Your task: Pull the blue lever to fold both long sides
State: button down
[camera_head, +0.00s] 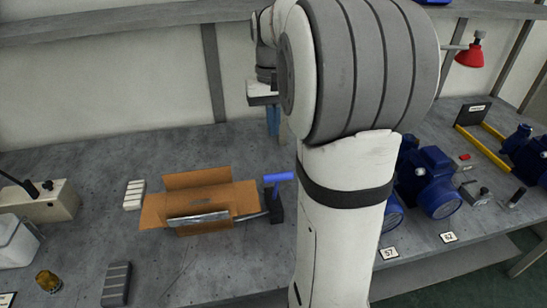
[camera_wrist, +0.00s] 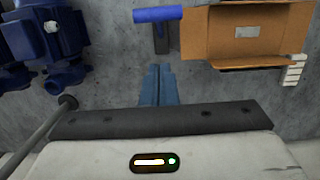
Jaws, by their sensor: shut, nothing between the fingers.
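The blue lever (camera_head: 278,177) stands on a dark base just right of an open cardboard box (camera_head: 178,205). In the wrist view the lever's blue handle (camera_wrist: 157,14) is at the top, above its dark post. The box (camera_wrist: 235,50) is to its right there. In the head view a shiny metal strip (camera_head: 198,218) lies along the box's near side. My gripper (camera_head: 273,122) is beyond and above the lever, apart from it, with its fingers pointing down. In the wrist view my gripper's blue fingers (camera_wrist: 158,84) are together and empty, below the lever in the picture.
Blue pumps (camera_head: 428,182) stand at the right of the bench, beyond my arm, which hides part of the bench. A ribbed white block (camera_head: 134,194) is left of the box. A dark ribbed block (camera_head: 116,284) and an amber jar (camera_head: 48,281) are at the near left.

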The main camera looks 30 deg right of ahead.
jog(key=s+f, duration=0.1)
jog(key=f, duration=0.1)
jog(key=s+f, duration=0.1)
jog(key=f, duration=0.2)
jog(key=s+a+f, duration=0.1)
jog(key=f, duration=0.1)
jog(key=shift+s+f, duration=0.3)
jog(key=shift+a, duration=0.1)
jog(key=shift+s, duration=0.1)
